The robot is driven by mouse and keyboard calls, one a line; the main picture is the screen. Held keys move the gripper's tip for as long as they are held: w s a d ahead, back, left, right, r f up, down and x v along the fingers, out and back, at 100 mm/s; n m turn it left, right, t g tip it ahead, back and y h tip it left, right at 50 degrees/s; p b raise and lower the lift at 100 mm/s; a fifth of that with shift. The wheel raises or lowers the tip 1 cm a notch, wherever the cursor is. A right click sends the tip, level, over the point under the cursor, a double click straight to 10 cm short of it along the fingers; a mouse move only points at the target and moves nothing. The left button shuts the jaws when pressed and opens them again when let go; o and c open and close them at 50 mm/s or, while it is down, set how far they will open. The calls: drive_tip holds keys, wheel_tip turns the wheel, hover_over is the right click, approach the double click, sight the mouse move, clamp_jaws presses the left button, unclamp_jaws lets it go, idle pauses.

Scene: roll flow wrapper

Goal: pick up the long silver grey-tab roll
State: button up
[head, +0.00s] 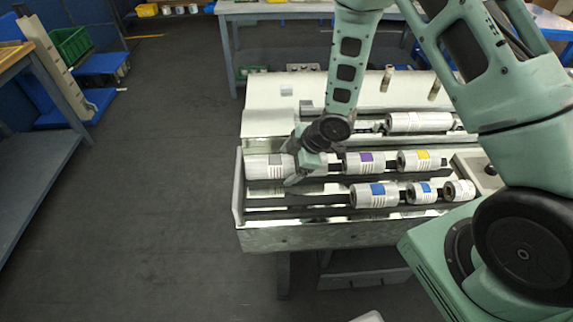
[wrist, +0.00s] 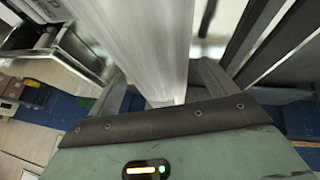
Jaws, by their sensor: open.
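A silver-white roll with a grey tab (head: 262,168) lies at the left end of the middle row in the head view. My gripper (head: 295,163) is at this roll's right part and hides some of it. In the wrist view a broad silver cylinder (wrist: 145,45) runs between the two fingers of my gripper (wrist: 160,85). The fingers stand apart on either side of it, and I see no clear contact. Another long silver roll with a greyish tab (head: 420,122) lies in the back row.
Rolls with purple (head: 365,163) and yellow (head: 419,161) tabs lie right of my gripper in the same row. Blue-tab rolls (head: 374,195) lie in the front row. The rack's left end plate (head: 239,185) stands close to the grey-tab roll.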

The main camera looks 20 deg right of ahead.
drive_tip(key=c, duration=1.6)
drive_tip(key=shift+r, duration=0.1)
drive_tip(key=shift+c, duration=0.3)
